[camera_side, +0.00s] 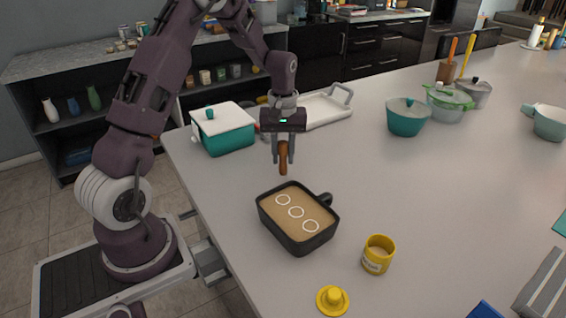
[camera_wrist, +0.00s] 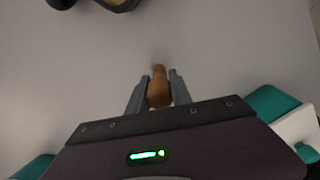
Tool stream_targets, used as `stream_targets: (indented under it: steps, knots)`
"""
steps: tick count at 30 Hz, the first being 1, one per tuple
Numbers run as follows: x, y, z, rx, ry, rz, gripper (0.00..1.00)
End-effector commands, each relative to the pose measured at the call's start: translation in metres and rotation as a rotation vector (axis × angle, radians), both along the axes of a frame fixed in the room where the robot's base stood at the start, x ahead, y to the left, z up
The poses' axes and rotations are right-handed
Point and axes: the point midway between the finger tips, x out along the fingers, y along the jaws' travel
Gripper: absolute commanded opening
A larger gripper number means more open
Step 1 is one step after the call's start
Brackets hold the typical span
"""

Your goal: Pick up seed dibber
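The seed dibber (camera_side: 283,160) shows as a brown wooden piece with a rounded end, pointing down between the fingers of my gripper (camera_side: 283,150). In the wrist view the dibber (camera_wrist: 159,92) sits between the two grey fingertips of my gripper (camera_wrist: 159,98), which are closed against its sides. The dibber hangs above the grey counter, behind the black pan in the side view. Its upper part is hidden by the fingers and gripper body.
A black pan (camera_side: 262,207) with tan filling and white rings stands in front of my gripper. A teal box with white lid (camera_side: 222,128) and a white tray (camera_side: 325,110) are behind. A yellow jar (camera_side: 377,255) and yellow lid (camera_side: 332,300) lie nearer. The counter's right middle is clear.

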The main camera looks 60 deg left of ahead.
Motion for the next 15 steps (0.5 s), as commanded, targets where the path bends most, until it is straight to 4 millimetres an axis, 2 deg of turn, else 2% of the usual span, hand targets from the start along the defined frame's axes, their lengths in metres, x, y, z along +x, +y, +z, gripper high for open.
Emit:
stream_targets:
  steps: [1, 2, 11, 15]
  knots:
    - [0.000, 0.000, 0.000, 0.000, 0.000, 0.000, 0.06]
    - [0.000, 0.000, 0.000, 0.000, 0.000, 0.000, 0.00]
    - [0.000, 0.000, 0.003, 0.001, -0.002, 0.000, 0.00]
    - [0.001, 0.001, 0.029, 0.004, -0.007, 0.000, 0.00]
